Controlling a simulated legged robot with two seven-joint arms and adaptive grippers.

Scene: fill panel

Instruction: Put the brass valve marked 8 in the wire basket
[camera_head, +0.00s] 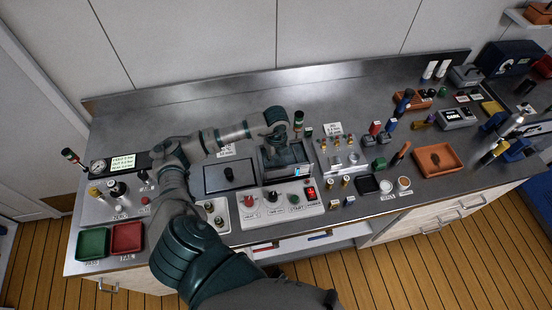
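My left arm comes in from the bottom and bends right over the bench. Its dark gripper (286,158) points down at a dark open-topped box with a metal rim behind the control panel. The fingers blend into the box, so I cannot tell whether they are open or hold anything. Small brass-coloured pieces (345,181) stand right of the control panel, and others sit on a pale block (342,160) behind them. Their markings are too small to read, so I cannot tell which is the valve marked 8. I cannot clearly make out a wire basket. My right gripper is out of view.
The control panel (283,202) has a red button and a START label. Green (93,243) and red (127,238) trays lie at the front left. An orange tray (438,159) lies at the right. Tools crowd the far right; the bench's back strip is mostly clear.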

